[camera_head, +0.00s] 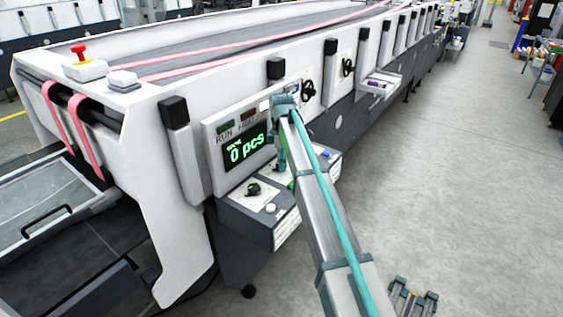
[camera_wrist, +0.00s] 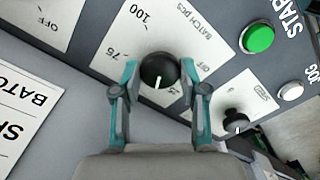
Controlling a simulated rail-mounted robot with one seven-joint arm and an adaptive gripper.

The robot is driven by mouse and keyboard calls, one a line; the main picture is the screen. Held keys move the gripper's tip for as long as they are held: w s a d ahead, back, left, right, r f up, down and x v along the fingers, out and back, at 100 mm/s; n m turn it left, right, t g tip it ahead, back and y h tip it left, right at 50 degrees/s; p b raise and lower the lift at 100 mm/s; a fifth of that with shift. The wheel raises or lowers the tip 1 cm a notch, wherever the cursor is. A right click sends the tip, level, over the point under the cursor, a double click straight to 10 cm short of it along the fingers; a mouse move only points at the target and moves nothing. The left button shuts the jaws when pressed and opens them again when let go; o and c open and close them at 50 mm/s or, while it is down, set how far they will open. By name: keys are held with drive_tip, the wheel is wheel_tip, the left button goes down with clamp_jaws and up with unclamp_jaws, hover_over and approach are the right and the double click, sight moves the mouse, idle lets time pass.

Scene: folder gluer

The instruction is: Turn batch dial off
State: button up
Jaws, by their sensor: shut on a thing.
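The batch dial (camera_wrist: 158,70) is a round black knob with a white pointer line on a white plate marked BATCH pcs, with 100, 75 and OFF readable around it. In the wrist view its pointer points toward the bottom of the picture, away from the OFF mark at the right. My gripper (camera_wrist: 159,78) has one teal finger on each side of the knob and is shut on it. In the head view my gripper (camera_head: 281,168) is at the control panel (camera_head: 238,214), and my arm hides the dial.
A green start button (camera_wrist: 258,38), a white jog button (camera_wrist: 291,90) and a second black knob (camera_wrist: 237,122) sit close to the right. Another plate marked OFF (camera_wrist: 50,22) is at the left. The display (camera_head: 246,150) above the panel reads 0 pcs. Open floor (camera_head: 470,170) lies at the right.

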drive_tip(key=n, duration=0.4)
drive_tip(key=shift+n, duration=0.4)
drive_tip(key=n, duration=0.3)
drive_tip(key=shift+n, duration=0.3)
drive_tip(key=n, duration=0.3)
drive_tip(key=shift+n, duration=2.1)
drive_tip(key=o, duration=1.1)
drive_tip(key=shift+o, duration=0.2)
